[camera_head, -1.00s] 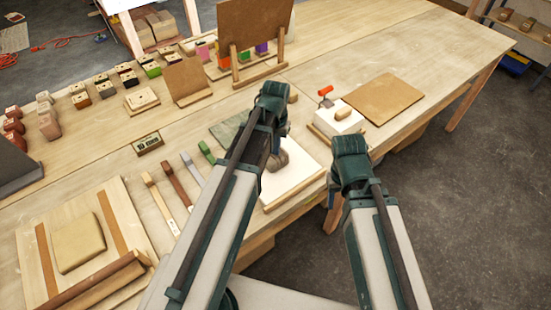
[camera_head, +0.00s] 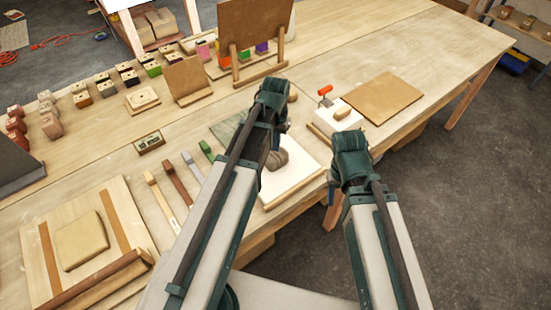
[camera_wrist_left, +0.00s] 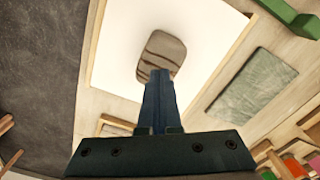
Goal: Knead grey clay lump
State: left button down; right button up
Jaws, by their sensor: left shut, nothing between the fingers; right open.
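The grey clay lump (camera_head: 278,160) is a rounded, brownish-grey mass on a white board (camera_head: 298,178) with a wooden edge. In the left wrist view the lump (camera_wrist_left: 163,52) shows dark bands across its top. My left gripper (camera_wrist_left: 159,75) is shut and empty, its fingertips overlapping the near edge of the lump in that view. I cannot tell whether they touch it. In the head view the left arm's wrist (camera_head: 272,98) is above the lump. My right gripper (camera_head: 349,158) is open, right of the white board near the table's front edge; its fingers are mostly hidden.
A green-grey slab (camera_head: 228,126) lies beside the white board. Several coloured-handled tools (camera_head: 180,184) lie to its left. A board with a tan clay slab (camera_head: 80,241) is at the front left. A white block (camera_head: 335,118) and a brown board (camera_head: 382,98) are at the right.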

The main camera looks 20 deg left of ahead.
pick_arm(q)
jog(key=shift+f+b, duration=0.8)
jog(key=shift+f, duration=0.1)
jog(key=shift+r, duration=0.1)
notch_tip(320, 180, up, 2)
jog(key=shift+r+p, duration=0.1)
jog(key=shift+p, duration=1.1)
jog(key=shift+f, duration=0.25)
jog(key=shift+f+b, duration=1)
jog(key=shift+b, duration=0.25)
jog(key=shift+r, duration=0.1)
jog(key=shift+r+p, duration=1.05)
jog(key=shift+p, duration=0.1)
